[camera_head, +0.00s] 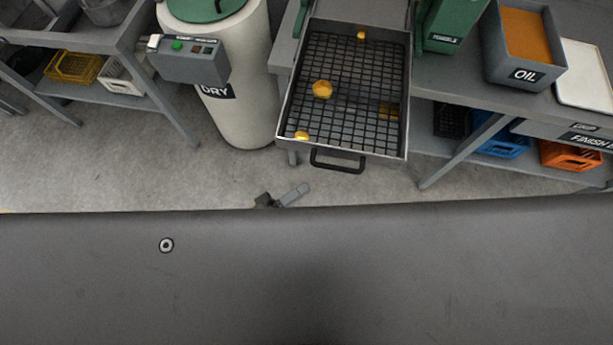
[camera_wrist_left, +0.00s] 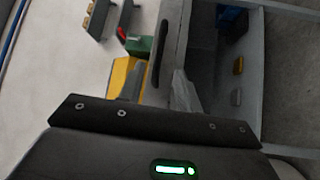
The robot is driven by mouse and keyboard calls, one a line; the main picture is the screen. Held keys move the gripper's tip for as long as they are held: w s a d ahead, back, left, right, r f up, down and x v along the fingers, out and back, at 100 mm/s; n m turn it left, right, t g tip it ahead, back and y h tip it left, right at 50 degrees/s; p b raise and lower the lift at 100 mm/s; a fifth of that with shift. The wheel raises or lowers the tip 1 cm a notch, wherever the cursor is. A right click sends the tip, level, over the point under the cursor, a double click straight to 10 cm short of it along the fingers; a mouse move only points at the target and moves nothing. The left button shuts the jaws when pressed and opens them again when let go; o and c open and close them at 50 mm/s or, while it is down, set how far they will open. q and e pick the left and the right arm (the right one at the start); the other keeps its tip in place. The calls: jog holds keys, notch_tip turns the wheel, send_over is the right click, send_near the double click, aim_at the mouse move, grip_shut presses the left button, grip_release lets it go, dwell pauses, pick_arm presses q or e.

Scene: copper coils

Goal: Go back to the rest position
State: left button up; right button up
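A wire-mesh tray (camera_head: 346,152) with a black front handle stands on the middle bench. A round gold-coloured piece (camera_head: 322,89) lies on its mesh, with smaller gold pieces at the back (camera_head: 361,35) and front left (camera_head: 301,135). My left gripper (camera_head: 284,197) shows only as a small dark and grey part past the edge of my own body, below and apart from the tray. Its finger gap is not clear. In the left wrist view, my dark wrist housing fills the bottom and no held object is clear. My right gripper is out of view.
A white drum marked DRY (camera_head: 250,105) with a control box (camera_head: 192,62) stands left of the tray. An OIL bin (camera_head: 524,48), a white tray (camera_head: 588,72) and a green machine (camera_head: 452,25) are on the right bench. Grey floor (camera_head: 120,180) is clear before the benches.

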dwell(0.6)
pick_arm(q)
jog(key=s+a+f+m+g+y, duration=0.1)
jog(key=a+f+m+y, duration=0.35)
jog(key=f, duration=0.95)
jog(key=s+a+f+m+g+y, duration=0.1)
jog(key=a+f+y, duration=0.6)
jog(key=f, duration=0.7)
jog(key=s+a+f+g+y, duration=0.2)
jog(key=s+a+f+g, duration=0.1)
jog(key=s+a+f, duration=0.4)
jog(key=s+a+f+m+g+y+b, duration=0.1)
jog(key=s+a+f+g+y, duration=0.2)
jog(key=s+a+f, duration=0.5)
jog(key=s+f+g, duration=0.1)
jog(key=s, duration=0.4)
jog(key=shift+s+f, duration=0.2)
jog(key=shift+f, duration=0.15)
